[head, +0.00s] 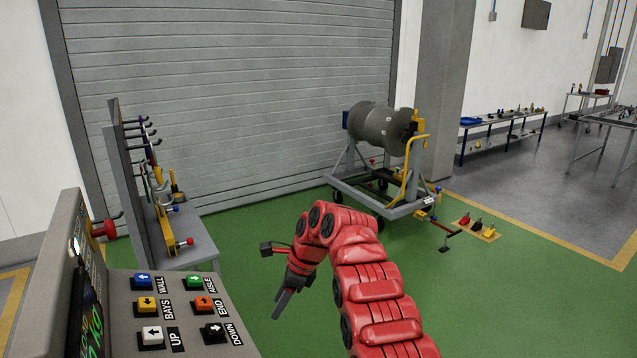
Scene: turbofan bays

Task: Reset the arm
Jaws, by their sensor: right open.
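My right arm is red and comes in from the bottom right, bending over to the left. My right gripper (283,302) is dark and points down and to the left over the green floor. It is open with nothing between its fingers, and it is apart from everything around it. My left arm and left gripper are not in the head view.
A control panel (182,333) with several coloured arrow buttons stands at lower left, close to my gripper. Behind it is a grey tool stand (193,243). A wheeled cart (376,197) carries a grey engine part (374,124).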

